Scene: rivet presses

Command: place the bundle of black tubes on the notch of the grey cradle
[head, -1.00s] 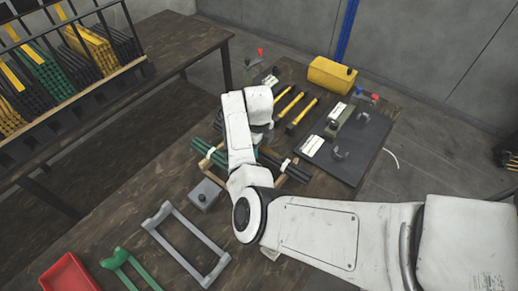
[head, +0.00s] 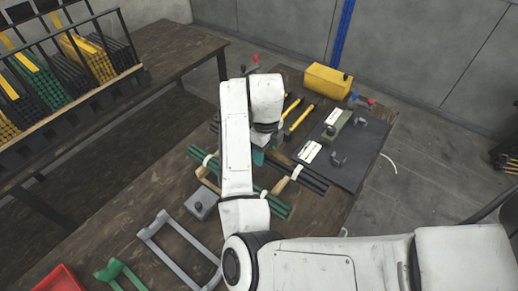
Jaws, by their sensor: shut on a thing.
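The bundle of black tubes (head: 314,180) shows to the right of my forearm, with a pale band near its visible part. My arm hides its middle. My gripper (head: 260,155) is mostly hidden behind my wrist, at the line of the black bundle, and is shut on it. I cannot tell exactly how high the bundle is. The grey cradle (head: 184,231) lies on the table at lower left, empty, well apart from the bundle. My arm covers part of its right end.
A green tube bundle (head: 275,206) lies close by on a wooden rack (head: 285,184). A grey block with a knob (head: 200,204) stands between rack and cradle. A green cradle (head: 124,274) and red tray (head: 57,279) lie lower left. A dark mat (head: 350,171) holds clamps at right.

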